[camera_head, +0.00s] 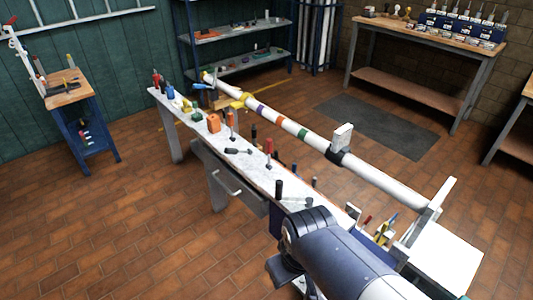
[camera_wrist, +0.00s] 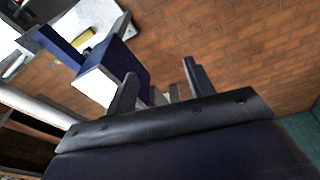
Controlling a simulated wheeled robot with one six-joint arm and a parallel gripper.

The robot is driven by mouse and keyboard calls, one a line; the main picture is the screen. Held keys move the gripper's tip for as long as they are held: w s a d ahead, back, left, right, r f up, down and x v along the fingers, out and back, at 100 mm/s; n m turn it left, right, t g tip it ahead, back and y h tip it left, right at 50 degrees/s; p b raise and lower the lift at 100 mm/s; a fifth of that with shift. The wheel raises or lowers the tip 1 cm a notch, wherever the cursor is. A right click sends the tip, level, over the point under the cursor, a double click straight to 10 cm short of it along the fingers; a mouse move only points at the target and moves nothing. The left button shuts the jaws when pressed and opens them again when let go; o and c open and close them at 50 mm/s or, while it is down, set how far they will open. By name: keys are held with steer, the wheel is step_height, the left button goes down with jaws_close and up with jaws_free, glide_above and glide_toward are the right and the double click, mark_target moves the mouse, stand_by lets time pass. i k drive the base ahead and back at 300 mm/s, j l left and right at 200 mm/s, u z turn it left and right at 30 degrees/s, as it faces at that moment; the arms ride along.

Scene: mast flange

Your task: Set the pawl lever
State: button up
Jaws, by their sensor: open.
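I cannot make out for certain which part is the pawl lever. My gripper (camera_wrist: 160,70) is open, its two black fingers apart with nothing between them in the wrist view. In the head view my arm covers the bench's near end, and the fingertips cannot be made out there.
The narrow bench (camera_head: 262,181) carries several upright tools and an orange block (camera_head: 214,122). A blue box with a white face (camera_wrist: 95,85) is close to the left finger in the wrist view. A shelf, side tables and a dark mat (camera_head: 380,127) stand apart; brick floor is clear.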

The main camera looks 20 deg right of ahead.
mark_target(269, 142)
steer(key=i+j+z, duration=0.75)
steer(key=i, duration=0.15)
steer(key=l, duration=0.1)
